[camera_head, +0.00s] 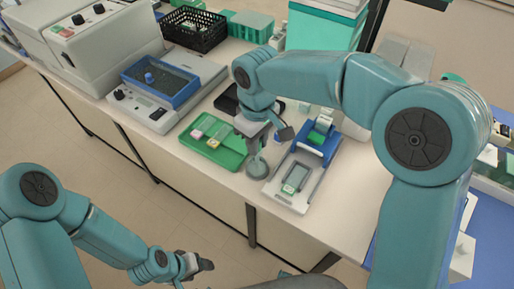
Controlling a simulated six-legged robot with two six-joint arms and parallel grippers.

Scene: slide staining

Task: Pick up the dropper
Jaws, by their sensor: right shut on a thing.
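My right arm reaches over the bench from the right, and its gripper (264,152) is low over the bench between the green tray and the blue-and-white slide device. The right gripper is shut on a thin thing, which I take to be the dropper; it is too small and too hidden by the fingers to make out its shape. My left gripper (205,266) is at the bottom, in front of the bench and away from it. Its jaws are too small to read.
The green tray (232,161) holds small coloured pieces. The blue-and-white device (284,200) lies right of the gripper. A machine with a blue-rimmed basin (190,93), a black basket (215,42) and green racks (252,22) stand behind. Bare bench shows at the front.

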